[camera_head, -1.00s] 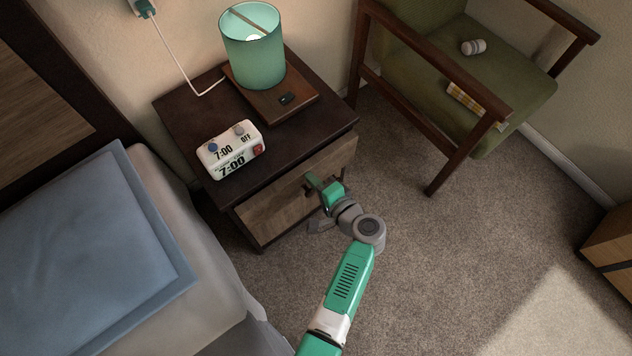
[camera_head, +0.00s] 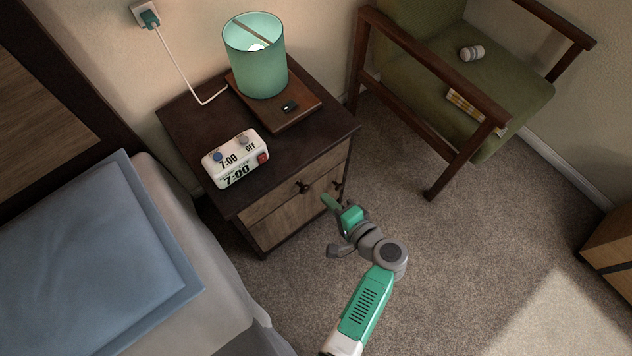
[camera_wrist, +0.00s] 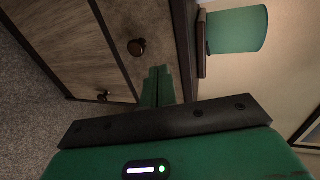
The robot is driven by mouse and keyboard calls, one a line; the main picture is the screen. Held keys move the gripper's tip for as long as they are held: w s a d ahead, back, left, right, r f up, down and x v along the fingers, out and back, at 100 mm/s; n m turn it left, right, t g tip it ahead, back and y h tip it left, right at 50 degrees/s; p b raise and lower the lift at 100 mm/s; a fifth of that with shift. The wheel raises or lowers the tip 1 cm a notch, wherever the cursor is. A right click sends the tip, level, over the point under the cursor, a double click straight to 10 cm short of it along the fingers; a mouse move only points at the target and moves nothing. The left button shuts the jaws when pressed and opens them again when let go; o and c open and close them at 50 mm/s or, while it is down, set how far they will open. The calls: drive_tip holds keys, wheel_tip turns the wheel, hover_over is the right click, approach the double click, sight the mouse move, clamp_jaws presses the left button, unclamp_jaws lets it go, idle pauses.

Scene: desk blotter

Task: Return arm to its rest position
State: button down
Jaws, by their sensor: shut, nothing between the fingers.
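My gripper (camera_head: 329,203) is in front of the nightstand, its green fingers together and empty. In the head view the fingertips point up and left toward the wooden drawer fronts, just below the dark knobs. In the wrist view the closed fingers (camera_wrist: 158,86) point at the drawer fronts, near a dark round knob (camera_wrist: 136,47). My arm reaches in from the bottom of the head view, over the carpet. The nightstand (camera_head: 190,112) has a dark top and lighter drawer fronts (camera_head: 285,215).
A white alarm clock (camera_head: 236,160) and a lit green lamp (camera_head: 256,60) on a wooden base stand on the nightstand. A bed with a blue pillow (camera_head: 90,250) lies left. A green armchair (camera_head: 490,80) stands right. Open carpet (camera_head: 460,260) lies right of my arm.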

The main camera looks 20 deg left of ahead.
drive_tip(key=p+v, duration=0.1)
drive_tip(key=v, duration=0.5)
drive_tip(key=shift+r, duration=0.1)
drive_tip(key=w+d+r+n+t+h+p, duration=0.1)
drive_tip(key=w+r+n+h, duration=0.1)
drive_tip(key=w+r, duration=0.5)
drive_tip(key=w+d+r+n+t+h+p, duration=0.1)
drive_tip(key=w+r+n+t+h+p, duration=0.1)
drive_tip(key=r, duration=0.8)
wheel_tip(320, 180, up, 23)
drive_tip(key=w+d+n+t+h+p, duration=0.1)
drive_tip(key=w+d+n+t+h, duration=0.15)
drive_tip(key=t, duration=0.25)
drive_tip(key=s+r+t+h+p, duration=0.1)
drive_tip(key=s+r+t+h, duration=0.15)
drive_tip(key=s+r, duration=0.6)
drive_tip(key=s+r+t+h+p, duration=0.2)
drive_tip(key=s+r+t, duration=0.2)
drive_tip(key=r, duration=1)
drive_tip(key=s+r+t+h+p, duration=0.15)
drive_tip(key=s+r+t, duration=0.35)
drive_tip(key=r, duration=0.6)
wheel_tip(320, 180, up, 35)
drive_tip(key=g+p, duration=0.1)
drive_tip(key=p, duration=3.4)
drive_tip(key=shift+m+p, duration=0.3)
drive_tip(key=shift+m, duration=0.05)
